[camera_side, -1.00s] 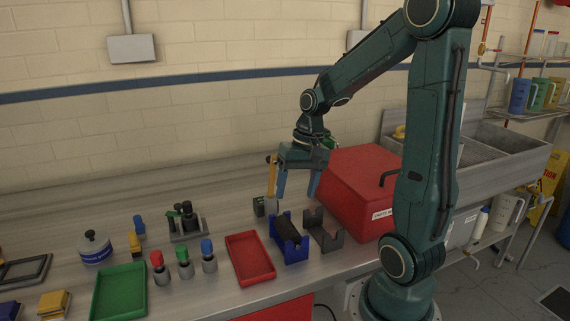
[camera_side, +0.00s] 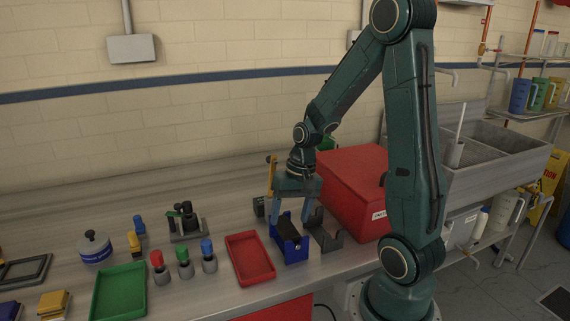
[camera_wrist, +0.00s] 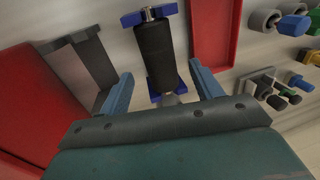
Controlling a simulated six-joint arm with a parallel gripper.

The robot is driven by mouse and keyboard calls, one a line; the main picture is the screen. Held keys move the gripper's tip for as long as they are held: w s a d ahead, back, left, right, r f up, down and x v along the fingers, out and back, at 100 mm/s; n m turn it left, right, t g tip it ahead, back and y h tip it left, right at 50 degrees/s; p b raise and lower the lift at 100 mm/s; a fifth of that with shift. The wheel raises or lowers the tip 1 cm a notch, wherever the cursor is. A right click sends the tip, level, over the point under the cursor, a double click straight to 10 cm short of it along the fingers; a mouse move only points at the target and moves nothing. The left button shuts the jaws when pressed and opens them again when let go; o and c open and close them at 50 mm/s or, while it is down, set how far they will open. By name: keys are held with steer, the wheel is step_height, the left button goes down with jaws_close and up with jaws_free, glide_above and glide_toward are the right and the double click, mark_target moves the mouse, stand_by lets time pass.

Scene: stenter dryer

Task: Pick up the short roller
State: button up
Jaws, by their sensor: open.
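The short roller (camera_wrist: 155,55) is black with metal ends and lies in a blue cradle (camera_wrist: 168,97). In the side view the roller (camera_side: 287,228) and the cradle (camera_side: 296,252) are near the bench's front edge, the roller partly hidden by my gripper. My gripper (camera_side: 288,220) is open, pointing down, just above and around the cradle's back part. In the wrist view the roller lies between the lines of the two blue fingers (camera_wrist: 163,83), nearer the right finger. I cannot tell whether the fingers touch anything.
An empty dark grey cradle (camera_side: 326,240) stands right of the blue one, with a big red box (camera_side: 350,185) behind it. A red tray (camera_side: 250,258) lies to the left. Several colour-topped pegs (camera_side: 184,262) and a green tray (camera_side: 118,292) are farther left.

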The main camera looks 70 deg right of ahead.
mark_target(288, 223)
steer(key=shift+w+a+f, duration=0.15)
steer(key=shift+f, duration=0.7)
steer(key=shift+w+a+f, duration=0.1)
steer(key=shift+f, duration=0.7)
steer(key=c, duration=1.3)
steer(key=shift+r, duration=0.1)
step_height(288, 223, up, 20)
steer(key=shift+f, duration=0.1)
